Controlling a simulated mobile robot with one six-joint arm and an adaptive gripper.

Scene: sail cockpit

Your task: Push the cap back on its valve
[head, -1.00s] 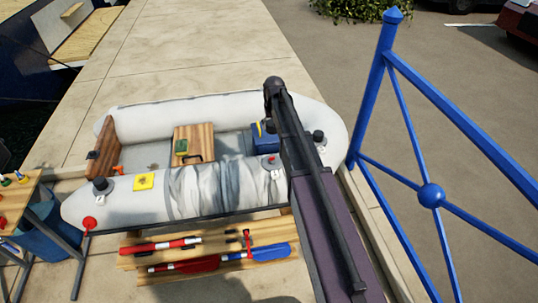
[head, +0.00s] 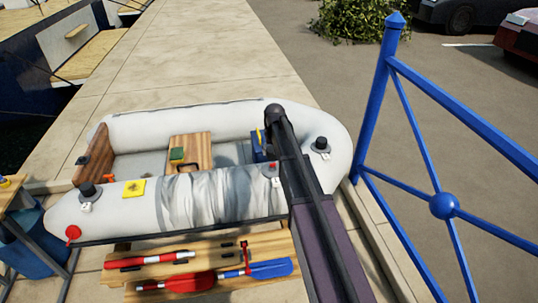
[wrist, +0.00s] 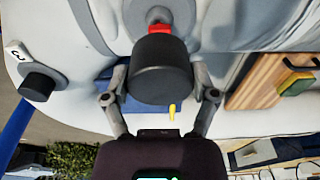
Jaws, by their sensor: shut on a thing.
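In the wrist view, my gripper (wrist: 160,98) is shut on the black cap (wrist: 163,70), with one finger on each side of it. The red top of the open valve (wrist: 158,28) shows just beyond the cap, partly hidden by it; I cannot tell whether they touch. In the head view, the valve (head: 272,167) stands on the near tube of the grey dinghy (head: 115,207), beside my arm. My arm hides my gripper and the held cap there.
Other capped valves sit on the dinghy at its left (head: 87,190) and right (head: 320,145). A yellow patch (head: 134,188) lies on the near tube. A wooden bench (head: 225,285) with red and blue oars stands in front. A blue railing (head: 375,110) rises at the right.

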